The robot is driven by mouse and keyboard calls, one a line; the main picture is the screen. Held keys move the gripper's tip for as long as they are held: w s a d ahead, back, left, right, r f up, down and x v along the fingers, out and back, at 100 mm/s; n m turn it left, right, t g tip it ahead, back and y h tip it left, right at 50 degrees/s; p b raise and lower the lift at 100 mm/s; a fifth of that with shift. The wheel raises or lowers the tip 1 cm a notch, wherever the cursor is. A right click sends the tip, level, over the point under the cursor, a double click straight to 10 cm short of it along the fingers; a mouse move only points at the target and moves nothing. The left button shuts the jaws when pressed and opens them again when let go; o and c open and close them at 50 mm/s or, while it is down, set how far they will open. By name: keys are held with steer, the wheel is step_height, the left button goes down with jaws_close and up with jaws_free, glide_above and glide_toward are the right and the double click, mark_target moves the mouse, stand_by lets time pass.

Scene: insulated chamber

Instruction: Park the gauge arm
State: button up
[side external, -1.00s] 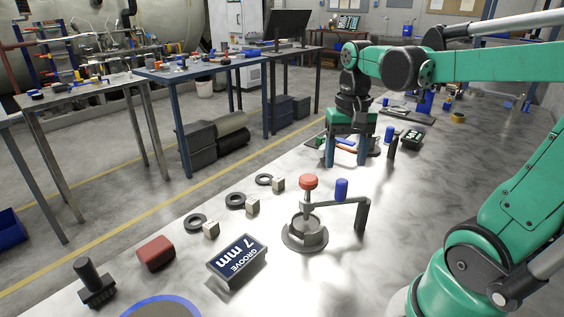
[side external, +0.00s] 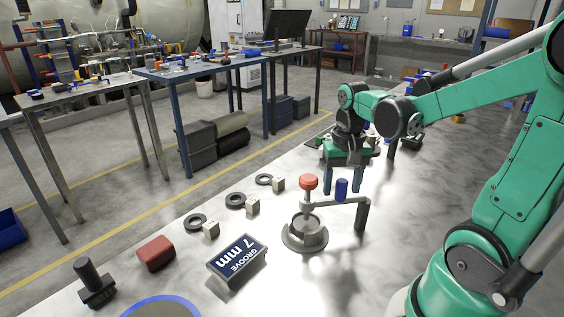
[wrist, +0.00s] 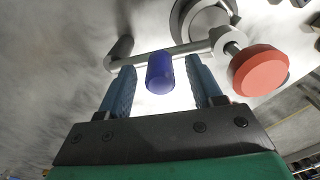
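The gauge arm (side external: 330,201) is a grey horizontal bar on a grey post (side external: 362,215), with an upright blue handle (side external: 341,188) and a red knob (side external: 308,181) at its other end. The knob end stands over a round grey fixture (side external: 305,235). My gripper (wrist: 160,68) is open. In the wrist view its two blue fingers lie on either side of the blue handle (wrist: 159,74), with a gap on each side. In the side view the fingertips are level with the handle's upper part; exact depth is hard to tell.
A sign reading "GROOVE 7 mm" (side external: 237,260) lies near the fixture. Several black rings (side external: 235,200) and pale blocks (side external: 253,206) line the left table edge. A red block (side external: 155,253) and a black stand (side external: 95,285) are nearer. The table right of the post is clear.

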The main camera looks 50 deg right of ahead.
jaws_close()
stand_by(1.2)
